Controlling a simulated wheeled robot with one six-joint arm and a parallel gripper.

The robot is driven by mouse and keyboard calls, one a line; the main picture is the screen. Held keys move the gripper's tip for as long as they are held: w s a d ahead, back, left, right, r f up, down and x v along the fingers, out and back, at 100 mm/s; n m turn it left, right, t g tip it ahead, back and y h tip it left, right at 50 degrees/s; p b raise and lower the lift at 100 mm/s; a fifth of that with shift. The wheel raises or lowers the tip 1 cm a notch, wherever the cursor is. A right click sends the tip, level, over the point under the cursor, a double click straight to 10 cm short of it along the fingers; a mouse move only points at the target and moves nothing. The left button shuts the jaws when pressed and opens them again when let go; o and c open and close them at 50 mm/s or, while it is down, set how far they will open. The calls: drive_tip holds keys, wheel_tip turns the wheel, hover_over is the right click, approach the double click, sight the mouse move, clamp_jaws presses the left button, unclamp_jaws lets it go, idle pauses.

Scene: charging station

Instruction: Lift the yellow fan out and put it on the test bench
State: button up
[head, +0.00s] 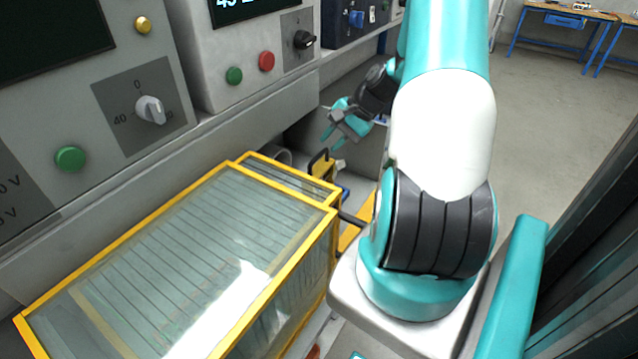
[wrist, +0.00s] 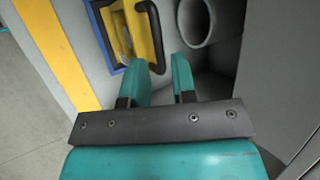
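The yellow fan (wrist: 143,35) shows in the wrist view as a yellow body with a black loop handle (wrist: 157,35), set against a blue frame (wrist: 104,45). In the head view the yellow fan (head: 321,163) is small, beyond the far end of the glass case. My gripper (wrist: 160,62) is open, its two teal fingers apart. The handle's lower end lies between or just beyond the fingertips; I cannot tell whether they touch. In the head view my gripper (head: 335,135) is above the fan. I cannot identify the test bench for certain; a blue-legged bench (head: 562,14) stands far back right.
A yellow-framed glass case (head: 185,265) fills the lower left of the head view. Grey control panels (head: 245,60) with knobs and buttons line the left wall. A grey pipe (wrist: 194,22) opens beside the fan. The floor at right is clear.

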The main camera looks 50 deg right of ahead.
sight(320, 154)
drive_tip(key=p+x, duration=0.1)
drive_tip(key=x, duration=0.4)
drive_tip(key=shift+w+a+f+p, duration=0.1)
drive_tip(key=shift+f+p, duration=0.25)
drive_tip(key=shift+p, duration=0.05)
drive_tip(key=shift+c, duration=0.2)
clamp_jaws()
